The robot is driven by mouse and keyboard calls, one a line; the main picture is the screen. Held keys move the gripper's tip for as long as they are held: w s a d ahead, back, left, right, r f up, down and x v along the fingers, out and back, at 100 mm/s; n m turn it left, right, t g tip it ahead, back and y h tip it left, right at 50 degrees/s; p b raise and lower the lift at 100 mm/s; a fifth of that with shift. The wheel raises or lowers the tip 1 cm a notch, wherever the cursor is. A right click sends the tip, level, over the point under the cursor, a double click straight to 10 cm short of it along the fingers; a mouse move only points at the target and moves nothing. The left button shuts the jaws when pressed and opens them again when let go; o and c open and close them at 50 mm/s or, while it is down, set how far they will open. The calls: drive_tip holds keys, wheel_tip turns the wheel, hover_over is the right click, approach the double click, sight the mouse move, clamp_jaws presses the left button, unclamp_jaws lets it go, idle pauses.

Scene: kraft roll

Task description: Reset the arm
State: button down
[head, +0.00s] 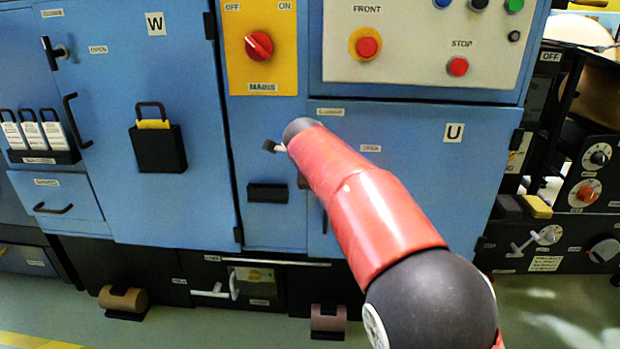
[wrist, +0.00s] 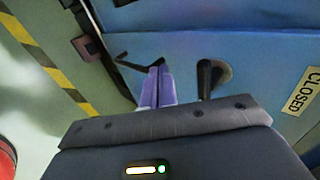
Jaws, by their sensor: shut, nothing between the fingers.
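My gripper (wrist: 160,82) shows in the wrist view as two purple fingers lying side by side, shut with nothing between them. It points toward a blue cabinet front (wrist: 240,65). A dark lever (wrist: 205,78) stands just right of the fingertips, and a thin dark bar handle (wrist: 128,63) is to their left. I cannot tell whether the fingers touch either one. In the head view my red arm reaches up and left in front of the blue door marked U (head: 450,180). The arm's far end covers the gripper there.
A red rotary switch (head: 258,46) and a cream panel (head: 425,35) with buttons are above the arm. Brown rolls (head: 123,299) sit near the floor. A control unit (head: 590,180) stands at right.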

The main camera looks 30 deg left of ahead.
drive_tip(key=v, duration=0.7)
drive_tip(key=shift+s+b, duration=0.25)
drive_tip(key=shift+b, duration=0.15)
